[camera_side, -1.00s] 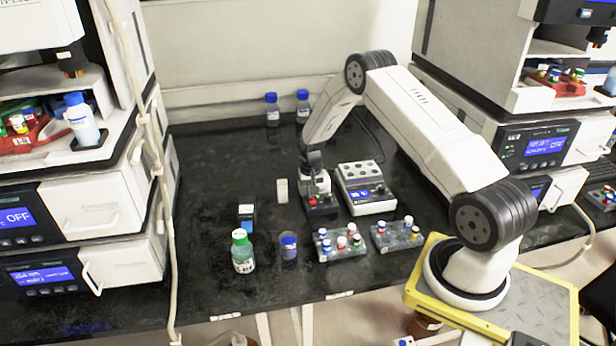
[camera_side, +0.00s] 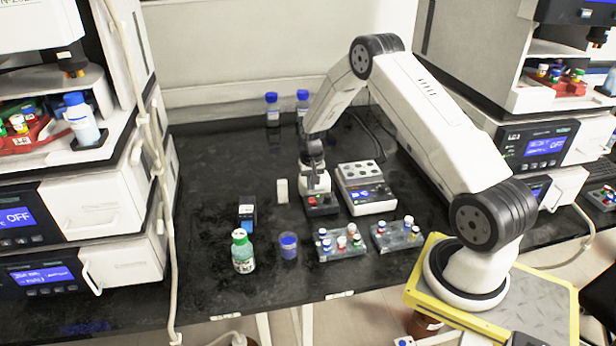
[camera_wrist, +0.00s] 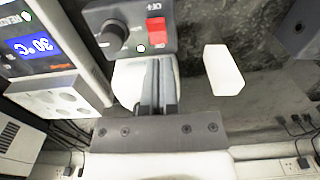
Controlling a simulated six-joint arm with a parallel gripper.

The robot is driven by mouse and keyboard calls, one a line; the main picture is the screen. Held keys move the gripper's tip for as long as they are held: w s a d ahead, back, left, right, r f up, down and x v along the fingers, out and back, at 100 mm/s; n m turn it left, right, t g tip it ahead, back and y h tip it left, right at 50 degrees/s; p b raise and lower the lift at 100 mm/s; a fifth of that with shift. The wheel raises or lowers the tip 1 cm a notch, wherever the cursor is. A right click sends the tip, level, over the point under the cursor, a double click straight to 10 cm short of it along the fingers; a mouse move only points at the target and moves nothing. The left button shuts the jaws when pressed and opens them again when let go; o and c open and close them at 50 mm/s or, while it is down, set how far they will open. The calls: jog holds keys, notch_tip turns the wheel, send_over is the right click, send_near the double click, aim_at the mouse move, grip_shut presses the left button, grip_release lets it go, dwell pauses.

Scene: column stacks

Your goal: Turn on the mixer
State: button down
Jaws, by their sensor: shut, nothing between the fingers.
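The mixer (camera_side: 322,208) is a small unit with a dark front panel and a pale body behind it. In the wrist view its panel (camera_wrist: 130,12) carries a black knob (camera_wrist: 113,35), a red rocker switch (camera_wrist: 156,31) and a small pale round spot (camera_wrist: 141,48). I cannot tell which way the rocker is tipped. My gripper (camera_side: 313,182) is over the mixer's pale body, behind the panel. Its fingers (camera_wrist: 156,72) are shut and empty, and in the wrist view they lie just below the switch, apart from it in the picture.
A white heater block with a blue display (camera_side: 368,196) stands close right of the mixer. A small white block (camera_side: 282,190) is to its left. Two vial racks (camera_side: 340,246) (camera_side: 397,238), a green-capped bottle (camera_side: 243,252) and a blue-topped jar (camera_side: 289,247) are in front.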

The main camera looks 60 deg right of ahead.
aim_at(311, 199)
notch_tip(311, 199, up, 10)
jog(key=shift+r, duration=0.2)
dwell(0.3)
jog(key=s+a+r+n+t, duration=0.1)
jog(key=s+a+r+n, duration=0.15)
jog(key=a, duration=0.55)
jog(key=s+a+r+n, duration=0.2)
jog(key=s+a+r, duration=0.1)
jog(key=a, duration=0.4)
jog(key=s+a+r+n+t, duration=0.1)
jog(key=s+a+n, duration=0.3)
jog(key=s+a, duration=0.6)
jog(key=shift+s+t, duration=0.3)
jog(key=shift+s, duration=0.45)
